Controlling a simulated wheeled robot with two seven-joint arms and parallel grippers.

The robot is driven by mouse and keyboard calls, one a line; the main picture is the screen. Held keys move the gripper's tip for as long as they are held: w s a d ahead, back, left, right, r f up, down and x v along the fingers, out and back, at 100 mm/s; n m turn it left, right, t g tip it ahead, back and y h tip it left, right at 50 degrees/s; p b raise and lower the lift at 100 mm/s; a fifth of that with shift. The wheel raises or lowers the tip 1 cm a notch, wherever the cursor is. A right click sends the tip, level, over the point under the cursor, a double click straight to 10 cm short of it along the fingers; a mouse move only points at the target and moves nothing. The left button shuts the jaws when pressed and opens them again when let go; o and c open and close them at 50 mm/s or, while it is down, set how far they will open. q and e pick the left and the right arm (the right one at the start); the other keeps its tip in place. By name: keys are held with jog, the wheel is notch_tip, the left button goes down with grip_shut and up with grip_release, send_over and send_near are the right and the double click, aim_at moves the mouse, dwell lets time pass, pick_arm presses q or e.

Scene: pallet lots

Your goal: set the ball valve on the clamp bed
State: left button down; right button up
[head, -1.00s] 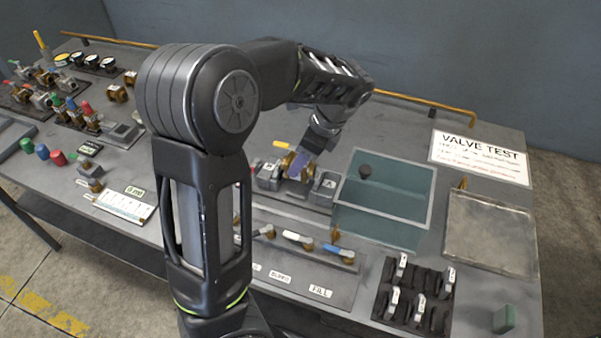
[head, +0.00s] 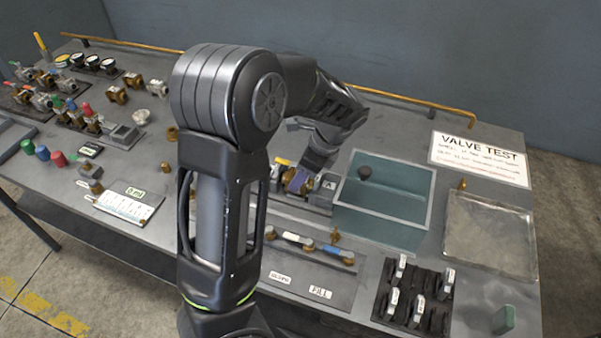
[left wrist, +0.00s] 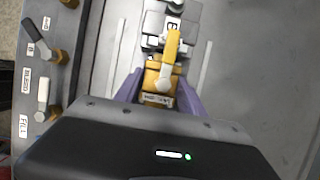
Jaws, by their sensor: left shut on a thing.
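The brass ball valve (left wrist: 160,80) with a yellow lever shows in the left wrist view between the purple fingers of my left gripper (left wrist: 160,95). My left gripper is shut on it. In the head view my left gripper (head: 302,180) is over the clamp bed, and the valve is mostly hidden behind it. The clamp bed's grey jaw block (head: 320,193) stands to the right of the gripper. In the left wrist view a grey clamp block (left wrist: 172,22) lies just beyond the valve. I cannot tell whether the valve rests on the bed. My right gripper is not in view.
A glass-walled tank (head: 385,195) stands right of the clamp bed. A row of small levers (head: 310,245) lies in front of it. A black tag rack (head: 412,295) is at front right, and several valves (head: 60,95) stand at the left. A clear tray (head: 490,232) is at the right.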

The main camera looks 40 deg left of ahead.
pick_arm(q)
jog(key=shift+f, duration=0.15)
jog(key=c, duration=0.7)
grip_release()
jog(key=v, duration=1.2)
jog(key=shift+b, duration=0.3)
